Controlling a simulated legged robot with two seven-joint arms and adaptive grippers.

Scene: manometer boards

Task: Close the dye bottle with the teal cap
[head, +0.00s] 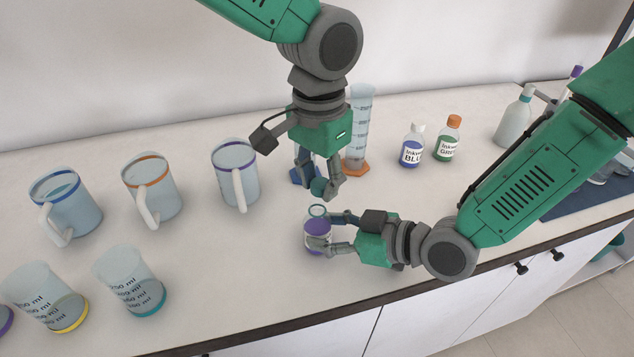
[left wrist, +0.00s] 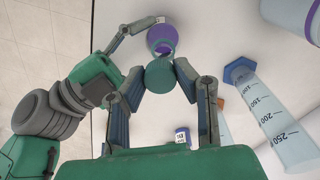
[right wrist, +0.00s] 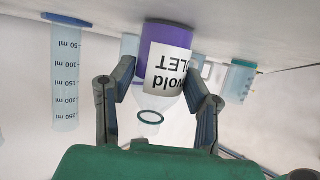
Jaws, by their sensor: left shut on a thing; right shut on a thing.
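The teal cap (head: 319,186) is held in my left gripper (head: 318,187), above and behind the bottle in the head view. In the left wrist view the cap (left wrist: 160,75) sits between the fingertips, beside the violet bottle (left wrist: 162,38) and apart from its mouth.
A graduated cylinder with orange base (head: 356,168) stands behind my left gripper. A blue-label bottle (head: 412,146) and a green-label bottle (head: 447,138) stand back right. Several handled jugs (head: 237,178) and beakers (head: 130,282) stand left. Counter between jugs and bottle is clear.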

